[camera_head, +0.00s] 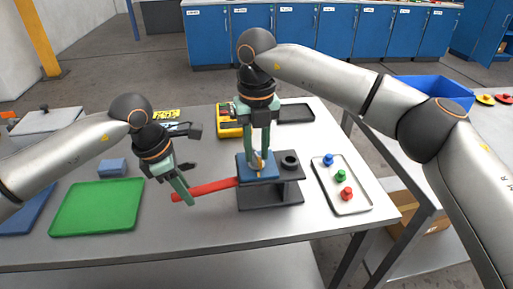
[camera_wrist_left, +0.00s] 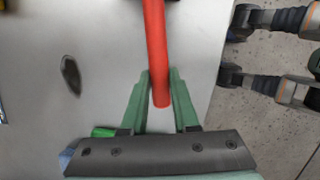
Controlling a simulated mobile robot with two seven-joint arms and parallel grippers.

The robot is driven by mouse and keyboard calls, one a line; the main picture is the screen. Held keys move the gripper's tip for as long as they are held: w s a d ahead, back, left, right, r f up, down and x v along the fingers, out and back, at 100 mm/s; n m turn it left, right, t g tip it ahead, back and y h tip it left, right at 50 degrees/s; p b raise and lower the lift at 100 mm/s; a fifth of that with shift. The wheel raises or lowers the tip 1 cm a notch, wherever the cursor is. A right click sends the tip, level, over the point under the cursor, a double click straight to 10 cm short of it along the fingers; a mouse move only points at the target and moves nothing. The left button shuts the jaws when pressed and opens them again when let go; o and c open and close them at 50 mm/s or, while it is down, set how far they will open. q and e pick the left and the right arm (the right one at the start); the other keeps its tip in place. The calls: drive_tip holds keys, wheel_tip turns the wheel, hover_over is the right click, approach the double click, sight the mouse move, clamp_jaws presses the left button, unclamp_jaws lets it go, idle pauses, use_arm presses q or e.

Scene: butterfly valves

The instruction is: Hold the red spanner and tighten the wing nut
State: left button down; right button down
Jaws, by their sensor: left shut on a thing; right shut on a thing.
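The red spanner (camera_head: 212,187) reaches left from the blue part (camera_head: 245,170) on the dark stand (camera_head: 270,196). My left gripper (camera_head: 186,193) is shut on the spanner's free handle end. In the left wrist view the red spanner (camera_wrist_left: 154,45) runs up from between the green fingers of my left gripper (camera_wrist_left: 160,92). My right gripper (camera_head: 260,157) points straight down over the blue part. It is shut on a small brass-coloured piece, seemingly the wing nut (camera_head: 259,164), which its fingers mostly hide. The spanner's far end is hidden at the stand.
A grey tray (camera_head: 356,207) with blue, green and red knobbed pieces lies right of the stand. A green mat (camera_head: 97,207) and a small blue block (camera_head: 112,168) lie on the left. A yellow case (camera_head: 229,122) and dark tray (camera_head: 296,113) are behind. The table front is clear.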

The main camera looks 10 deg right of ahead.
sight(256, 154)
drive_tip(key=shift+r, duration=0.15)
idle(0.6)
drive_tip(key=c, duration=0.6)
unclamp_jaws()
wheel_tip(256, 154, up, 12)
drive_tip(key=shift+f, duration=0.1)
